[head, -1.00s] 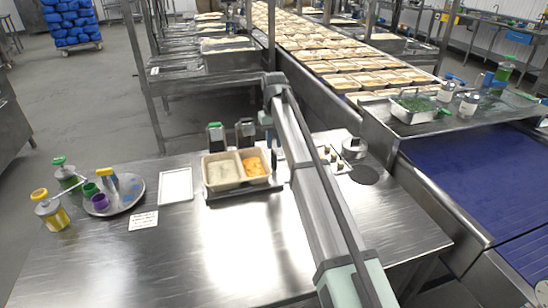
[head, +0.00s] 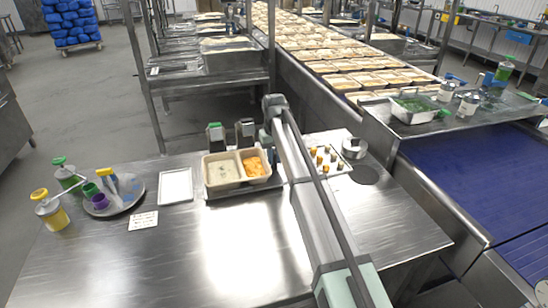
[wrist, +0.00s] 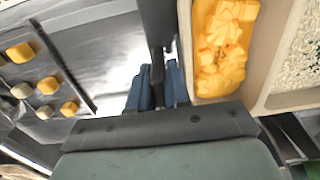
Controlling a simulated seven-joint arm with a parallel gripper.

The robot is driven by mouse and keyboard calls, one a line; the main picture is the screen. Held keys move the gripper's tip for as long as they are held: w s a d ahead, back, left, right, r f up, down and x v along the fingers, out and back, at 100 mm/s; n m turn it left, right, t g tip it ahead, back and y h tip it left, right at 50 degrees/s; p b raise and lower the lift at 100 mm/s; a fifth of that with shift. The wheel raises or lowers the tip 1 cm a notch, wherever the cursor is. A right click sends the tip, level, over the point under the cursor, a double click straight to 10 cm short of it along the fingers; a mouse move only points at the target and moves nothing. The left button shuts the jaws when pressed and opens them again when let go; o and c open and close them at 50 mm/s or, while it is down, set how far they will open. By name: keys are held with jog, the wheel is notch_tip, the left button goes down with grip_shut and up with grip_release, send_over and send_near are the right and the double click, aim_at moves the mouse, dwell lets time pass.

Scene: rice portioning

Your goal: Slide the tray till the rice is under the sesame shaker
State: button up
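A cream two-compartment tray (head: 238,186) stands on the steel table, with speckled pale rice (head: 222,170) on the left and orange food (head: 254,163) on the right. In the wrist view the orange food (wrist: 222,50) and rice (wrist: 302,58) show at the right. A green-marked dispenser (head: 215,132) and a dark dispenser (head: 245,129) stand behind the tray; I cannot tell which is the sesame shaker. My gripper (wrist: 158,78) is low beside the tray's orange-food side. Its blue fingers straddle or touch a dark upright strip; their grip is unclear.
A board with yellow and pale cubes (head: 336,170) and a round steel pot (head: 354,148) lie right of my arm. To the left are an empty white tray (head: 176,186), a card (head: 143,221) and a round platter (head: 128,203). The front table is clear.

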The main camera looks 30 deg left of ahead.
grip_shut()
jog(key=w+d, duration=0.8)
jog(key=shift+w, duration=0.1)
jog(key=shift+d, duration=0.1)
jog(key=shift+o, duration=1)
grip_release()
jog(key=shift+w+d, duration=0.1)
jog(key=shift+r, duration=0.15)
notch_tip(320, 180, up, 14)
jog(key=shift+f, duration=0.2)
